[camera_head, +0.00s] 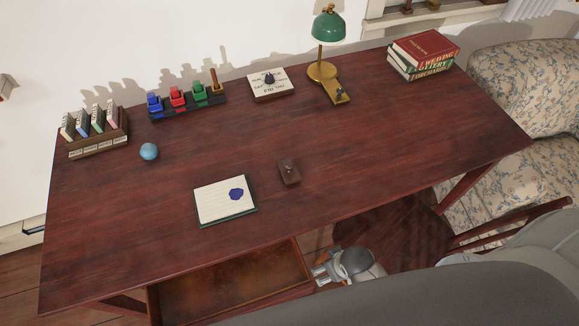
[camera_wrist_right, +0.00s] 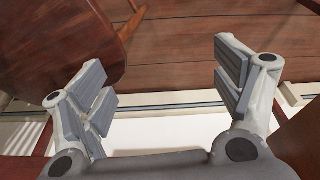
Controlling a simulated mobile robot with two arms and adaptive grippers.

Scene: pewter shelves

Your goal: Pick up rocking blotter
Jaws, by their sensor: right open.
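The rocking blotter (camera_head: 289,172), a small dark brown block with a little knob, lies on the desk (camera_head: 380,140) right of the notepad. My right gripper (camera_head: 322,270) is below and in front of the desk's front edge, well apart from the blotter. In the right wrist view my right gripper (camera_wrist_right: 168,85) has its fingers spread wide with nothing between them. The blotter does not show in that view. My left gripper is in neither view.
A notepad (camera_head: 212,208) with a blue blot lies beside the blotter. An open drawer (camera_head: 230,288) juts out under the front edge. The right middle is clear.

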